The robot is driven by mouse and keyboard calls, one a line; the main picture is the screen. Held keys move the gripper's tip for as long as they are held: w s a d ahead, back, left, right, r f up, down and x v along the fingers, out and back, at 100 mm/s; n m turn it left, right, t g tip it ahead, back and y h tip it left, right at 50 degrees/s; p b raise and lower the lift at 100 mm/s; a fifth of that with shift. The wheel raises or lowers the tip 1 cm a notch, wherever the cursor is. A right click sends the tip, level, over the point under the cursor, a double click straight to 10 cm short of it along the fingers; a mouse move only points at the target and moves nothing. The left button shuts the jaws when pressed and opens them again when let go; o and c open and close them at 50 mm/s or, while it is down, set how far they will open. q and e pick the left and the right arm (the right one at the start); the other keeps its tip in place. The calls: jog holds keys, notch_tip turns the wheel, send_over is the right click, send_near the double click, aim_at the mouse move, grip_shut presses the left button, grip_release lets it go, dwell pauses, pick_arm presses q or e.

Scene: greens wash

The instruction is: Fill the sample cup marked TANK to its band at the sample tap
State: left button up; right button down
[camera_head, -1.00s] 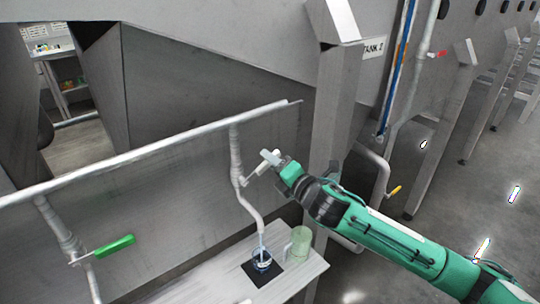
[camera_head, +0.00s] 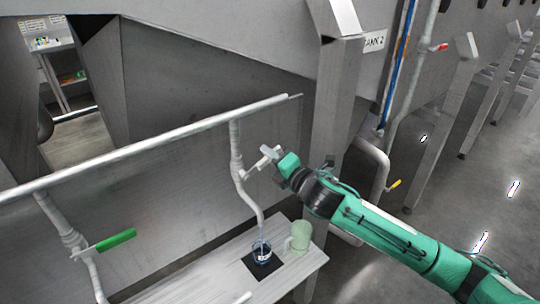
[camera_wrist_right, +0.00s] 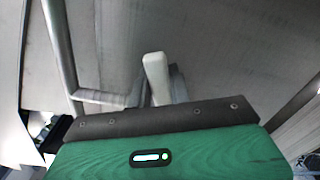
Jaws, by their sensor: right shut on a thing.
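The sample cup (camera_head: 261,253), clear with a bluish tint, stands upright on a black square mat (camera_head: 272,264) on the bench. The sample tap's grey pipe (camera_head: 243,190) bends down to end over the cup, and a thin stream seems to run into it. The mark and band on the cup are too small to read. My right gripper (camera_head: 275,158) is shut on the tap's white lever handle (camera_head: 262,161), which also shows in the right wrist view (camera_wrist_right: 155,75). My left gripper is not in view.
A pale green jug (camera_head: 299,236) stands just right of the cup on the light bench (camera_head: 215,275). A second pipe with a green lever (camera_head: 115,240) is at the left. A tank leg (camera_head: 335,110) rises behind my right arm.

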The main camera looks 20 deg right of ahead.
jog(key=shift+w+d+f+m+b, duration=0.15)
jog(key=shift+f+m+b, duration=0.1)
jog(key=shift+f+m, duration=0.8)
jog(key=shift+s+d+f+m+b, duration=0.2)
jog(key=shift+f+m, duration=0.4)
jog(key=shift+m, duration=0.75)
jog(key=c, duration=1.3)
grip_release()
jog(key=shift+w, duration=0.2)
jog(key=shift+b+v, duration=2.5)
jog(key=shift+v, duration=4.45)
